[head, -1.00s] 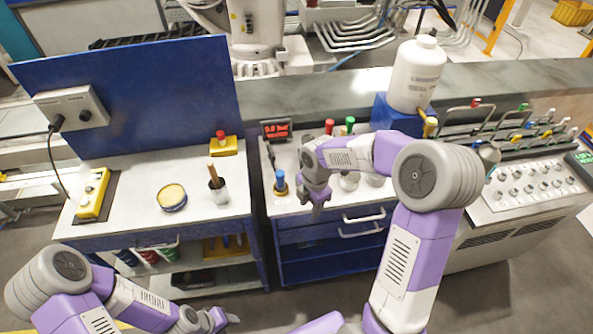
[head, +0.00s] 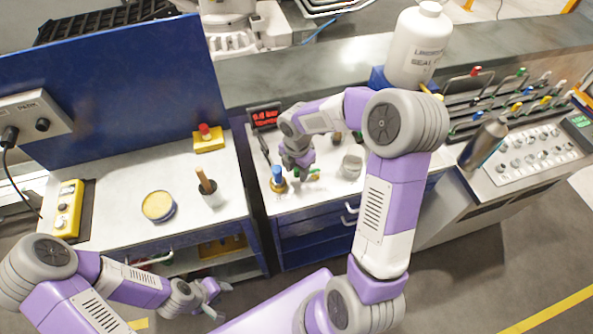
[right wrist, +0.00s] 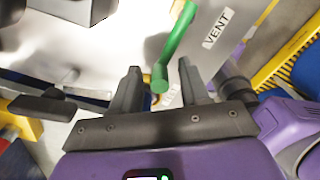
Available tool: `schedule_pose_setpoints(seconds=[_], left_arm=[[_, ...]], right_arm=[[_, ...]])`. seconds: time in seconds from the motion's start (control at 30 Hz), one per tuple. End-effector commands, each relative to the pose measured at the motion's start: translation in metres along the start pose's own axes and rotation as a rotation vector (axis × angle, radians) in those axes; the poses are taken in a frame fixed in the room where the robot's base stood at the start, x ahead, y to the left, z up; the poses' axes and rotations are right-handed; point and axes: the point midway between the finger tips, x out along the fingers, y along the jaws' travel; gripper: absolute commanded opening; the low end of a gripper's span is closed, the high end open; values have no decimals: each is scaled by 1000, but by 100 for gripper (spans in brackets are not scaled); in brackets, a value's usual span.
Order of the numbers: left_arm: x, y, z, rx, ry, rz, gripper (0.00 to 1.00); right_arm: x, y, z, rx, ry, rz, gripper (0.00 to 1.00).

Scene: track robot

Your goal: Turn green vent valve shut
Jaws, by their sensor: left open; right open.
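The green vent valve handle (right wrist: 175,45) shows in the right wrist view, beside a white label (right wrist: 217,27) reading VENT. Its rounded lower end appears between my right gripper's fingers (right wrist: 160,75), which are apart; I cannot tell whether the handle is within their depth. In the head view only a small green part (head: 313,174) shows beside my right gripper (head: 298,165), low over the right bench; the rest is hidden. My left gripper (head: 212,296) is open and empty, in front of the left bench.
A blue-topped brass fitting (head: 278,179) stands just left of my right gripper. A red display (head: 264,117) is behind it, and a grey-white cup (head: 351,166) is to the right. A large white bottle (head: 418,45) stands behind. The left bench holds a yellow tin (head: 158,206) and brush cup (head: 211,195).

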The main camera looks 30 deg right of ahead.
Motion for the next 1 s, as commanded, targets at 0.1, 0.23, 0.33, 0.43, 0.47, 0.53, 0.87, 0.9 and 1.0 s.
schedule_pose_setpoints(seconds=[0.1, 0.23, 0.33, 0.43, 0.47, 0.53, 0.87, 0.9, 1.0], left_arm=[[2, 0, 0, 0, 1, 0, 43], [1, 0, 0, 0, 1, 0, 43], [1, 0, 0, 0, 1, 0, 43], [1, 0, 0, 0, 1, 0, 43], [1, 0, 0, 0, 1, 0, 43], [1, 0, 0, 0, 1, 0, 43], [1, 0, 0, 0, 1, 0, 43], [1, 0, 0, 0, 1, 0, 43], [0, 0, 0, 0, 1, 0, 43]], right_arm=[[7, 0, 0, 1, 0, 1, 45], [7, 0, 0, 1, 0, 2, 45], [7, 0, 0, 1, 0, 2, 45], [7, 0, 0, 1, 0, 2, 35], [7, 0, 0, 1, 0, 2, 30], [7, 1, 0, 1, -1, 3, 19], [6, 3, 0, -2, -3, 10, 0], [6, 3, 0, -4, -3, 11, 0], [5, 5, -1, -16, -4, 13, 0]])
